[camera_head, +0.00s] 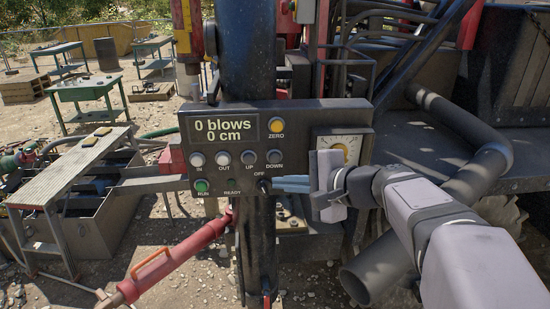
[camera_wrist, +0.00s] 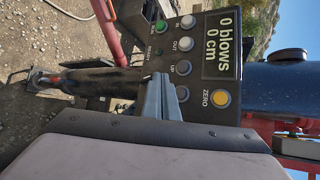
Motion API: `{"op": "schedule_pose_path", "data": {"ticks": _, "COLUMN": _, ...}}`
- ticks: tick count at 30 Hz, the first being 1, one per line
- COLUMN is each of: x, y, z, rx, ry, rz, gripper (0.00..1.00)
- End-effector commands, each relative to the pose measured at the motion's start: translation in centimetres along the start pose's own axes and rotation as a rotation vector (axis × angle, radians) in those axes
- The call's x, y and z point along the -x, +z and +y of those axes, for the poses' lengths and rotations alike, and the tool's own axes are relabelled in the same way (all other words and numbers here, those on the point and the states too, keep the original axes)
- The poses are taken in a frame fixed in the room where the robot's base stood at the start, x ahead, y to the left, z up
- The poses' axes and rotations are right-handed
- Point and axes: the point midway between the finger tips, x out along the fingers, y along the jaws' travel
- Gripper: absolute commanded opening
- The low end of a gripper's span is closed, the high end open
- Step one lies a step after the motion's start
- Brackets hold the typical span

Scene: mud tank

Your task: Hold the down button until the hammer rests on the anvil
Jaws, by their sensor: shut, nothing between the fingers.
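The dark control panel (camera_head: 225,172) has a display reading "0 blows 0 cm". Its grey DOWN button (camera_head: 274,157) is at the right end of the button row; in the wrist view a grey button (camera_wrist: 182,93), which appears to be DOWN, is beside my fingers. My gripper (camera_head: 275,184) is shut and empty, its bluish fingers pointing left at the panel's lower right, below DOWN and close to the OFF switch (camera_head: 264,186). It also shows in the wrist view (camera_wrist: 164,82). Contact with the panel cannot be told. I cannot clearly identify the hammer or anvil.
The IN, OUT and UP (camera_head: 248,157) buttons sit left of DOWN. A yellow ZERO button (camera_head: 277,125) is above, and a green RUN button (camera_head: 202,185) is lower left. A red cylinder (camera_head: 180,263) slants below.

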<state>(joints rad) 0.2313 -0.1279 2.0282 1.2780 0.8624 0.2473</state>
Motion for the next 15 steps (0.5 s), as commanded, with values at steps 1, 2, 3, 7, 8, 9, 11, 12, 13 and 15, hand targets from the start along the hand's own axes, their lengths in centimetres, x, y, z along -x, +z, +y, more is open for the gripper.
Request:
{"op": "schedule_pose_path", "data": {"ticks": 1, "x": -0.4, "y": -0.3, "z": -0.4, "rx": -0.001, "ry": 0.002, "rz": -0.001, "gripper": 0.00}}
{"op": "schedule_pose_path", "data": {"ticks": 2, "x": -0.7, "y": -0.5, "z": -0.6, "rx": 0.000, "ry": 0.002, "rz": -0.001, "gripper": 0.00}}
{"op": "schedule_pose_path", "data": {"ticks": 3, "x": -1.0, "y": -0.7, "z": -0.8, "rx": -0.001, "ry": 0.003, "rz": 0.000, "gripper": 0.00}}
{"op": "schedule_pose_path", "data": {"ticks": 7, "x": -2.1, "y": -1.5, "z": -1.7, "rx": -0.002, "ry": 0.002, "rz": -0.001, "gripper": 0.00}}
{"op": "schedule_pose_path", "data": {"ticks": 8, "x": -2.3, "y": -1.6, "z": -1.9, "rx": -0.001, "ry": 0.002, "rz": -0.001, "gripper": 0.00}}
{"op": "schedule_pose_path", "data": {"ticks": 9, "x": -2.7, "y": -1.9, "z": -2.0, "rx": -0.001, "ry": 0.003, "rz": -0.001, "gripper": 0.00}}
{"op": "schedule_pose_path", "data": {"ticks": 11, "x": -3.1, "y": -2.2, "z": -2.3, "rx": 0.000, "ry": 0.002, "rz": -0.001, "gripper": 0.00}}
{"op": "schedule_pose_path", "data": {"ticks": 12, "x": -3.4, "y": -2.5, "z": -2.4, "rx": 0.000, "ry": 0.002, "rz": 0.000, "gripper": 0.00}}
{"op": "schedule_pose_path", "data": {"ticks": 13, "x": -3.6, "y": -2.6, "z": -2.6, "rx": 0.001, "ry": 0.001, "rz": 0.000, "gripper": 0.00}}
{"op": "schedule_pose_path", "data": {"ticks": 15, "x": -4.0, "y": -2.9, "z": -2.9, "rx": 0.000, "ry": 0.002, "rz": 0.001, "gripper": 0.00}}
